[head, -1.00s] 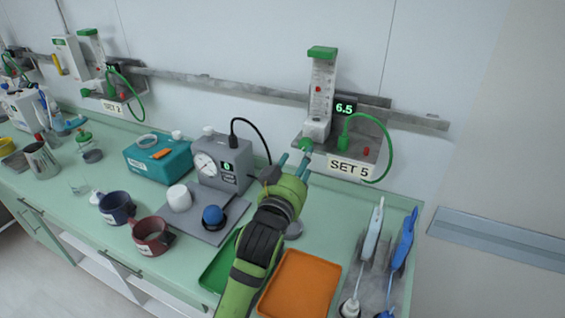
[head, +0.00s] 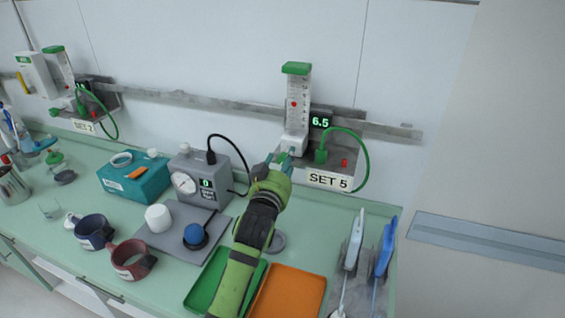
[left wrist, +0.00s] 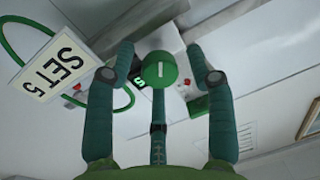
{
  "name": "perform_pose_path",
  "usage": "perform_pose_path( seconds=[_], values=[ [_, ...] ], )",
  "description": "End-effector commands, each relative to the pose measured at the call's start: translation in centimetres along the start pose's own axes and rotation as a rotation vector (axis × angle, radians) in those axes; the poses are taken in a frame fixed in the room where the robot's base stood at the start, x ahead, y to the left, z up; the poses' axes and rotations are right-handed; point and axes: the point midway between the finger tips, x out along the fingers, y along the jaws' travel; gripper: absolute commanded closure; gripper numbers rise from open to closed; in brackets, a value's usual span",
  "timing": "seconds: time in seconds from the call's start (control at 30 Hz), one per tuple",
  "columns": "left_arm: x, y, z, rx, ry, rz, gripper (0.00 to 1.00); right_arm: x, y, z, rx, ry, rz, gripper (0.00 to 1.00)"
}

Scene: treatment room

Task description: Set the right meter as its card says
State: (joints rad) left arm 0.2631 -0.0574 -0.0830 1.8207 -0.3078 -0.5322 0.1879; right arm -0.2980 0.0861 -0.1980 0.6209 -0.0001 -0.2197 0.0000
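The right meter (head: 298,100) is a clear upright tube with a green cap and a red float, mounted on the wall rail. Its display (head: 320,122) reads 6.5. The card (head: 328,180) below it says SET 5; the card also shows in the left wrist view (left wrist: 60,68). My left gripper (head: 280,158) is at the foot of the meter. In the left wrist view its fingers (left wrist: 160,65) are apart, one on each side of the round green knob (left wrist: 161,74), with gaps visible on both sides. The knob is mostly hidden in the head view. My right gripper is not in view.
A green hose (head: 364,165) loops right of the meter. A grey gauge box (head: 199,178) with a black cable stands left of my arm. Green (head: 196,296) and orange (head: 290,293) trays lie below it. Another meter (head: 66,68) with a SET 2 card hangs at left.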

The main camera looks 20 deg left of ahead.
Motion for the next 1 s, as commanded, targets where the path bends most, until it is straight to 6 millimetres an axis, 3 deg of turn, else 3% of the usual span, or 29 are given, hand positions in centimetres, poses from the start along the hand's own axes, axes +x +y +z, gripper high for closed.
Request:
perform_pose_path(
  seconds=[0.03,0.1,0.13,0.53,1.0],
  values=[
    [0.0,0.0,0.0,0.0,0.0,0.0,0.69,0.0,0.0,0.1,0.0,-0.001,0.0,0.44],
    [0.0,0.0,0.0,0.0,0.0,0.0,0.97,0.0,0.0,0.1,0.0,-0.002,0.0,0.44],
    [0.0,0.0,0.0,0.0,0.0,0.0,1.0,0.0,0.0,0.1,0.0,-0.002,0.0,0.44],
    [0.0,0.0,-0.1,0.051,0.007,0.0,1.0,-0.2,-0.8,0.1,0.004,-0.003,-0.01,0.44],
    [0.0,-0.1,-0.1,0.366,0.037,-0.003,1.0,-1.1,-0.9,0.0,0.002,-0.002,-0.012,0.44]
  ],
)
